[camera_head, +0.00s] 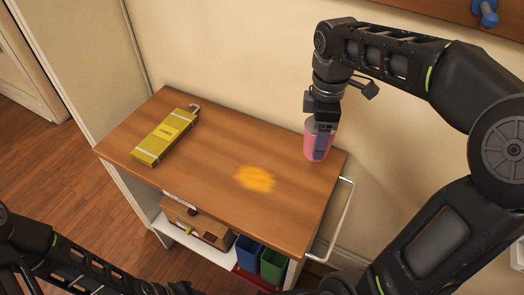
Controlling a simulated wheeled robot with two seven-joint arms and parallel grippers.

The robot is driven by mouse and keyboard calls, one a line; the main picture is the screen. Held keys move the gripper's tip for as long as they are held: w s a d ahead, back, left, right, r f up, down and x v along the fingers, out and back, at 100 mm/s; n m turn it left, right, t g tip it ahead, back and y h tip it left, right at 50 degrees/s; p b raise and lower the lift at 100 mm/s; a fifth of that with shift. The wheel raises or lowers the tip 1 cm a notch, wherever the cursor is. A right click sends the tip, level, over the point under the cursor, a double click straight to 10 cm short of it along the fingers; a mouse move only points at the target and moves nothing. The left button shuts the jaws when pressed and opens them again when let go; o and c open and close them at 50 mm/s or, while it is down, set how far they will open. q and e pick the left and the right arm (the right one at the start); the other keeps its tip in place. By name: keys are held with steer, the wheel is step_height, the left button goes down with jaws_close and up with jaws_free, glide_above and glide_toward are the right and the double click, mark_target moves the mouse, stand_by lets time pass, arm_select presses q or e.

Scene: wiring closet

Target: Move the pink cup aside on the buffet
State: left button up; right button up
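The pink cup (310,146) stands upright at the back right corner of the wooden buffet (215,150). My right gripper (321,138) reaches down over the cup from above. One dark finger lies across the cup's near side; the other finger is hidden. I cannot tell whether the fingers are closed on the cup. The cup's base appears to be on or just above the buffet top. My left arm shows at the lower left, with its gripper out of view.
A yellow box-like item (166,137) with a hook lies at the back left of the top. An orange-yellow patch (256,179) marks the right front. Shelves below hold a wooden box (197,221), a blue bin (248,253) and a green bin (273,265). A metal rail (341,210) sticks out on the right.

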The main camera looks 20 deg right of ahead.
steer(key=shift+f, duration=3.15)
steer(key=shift+f, duration=1.85)
steer(key=shift+f, duration=0.2)
steer(key=o, duration=1.3)
steer(key=shift+o, duration=0.2)
step_height(320, 180, up, 12)
steer(key=shift+r, duration=0.2)
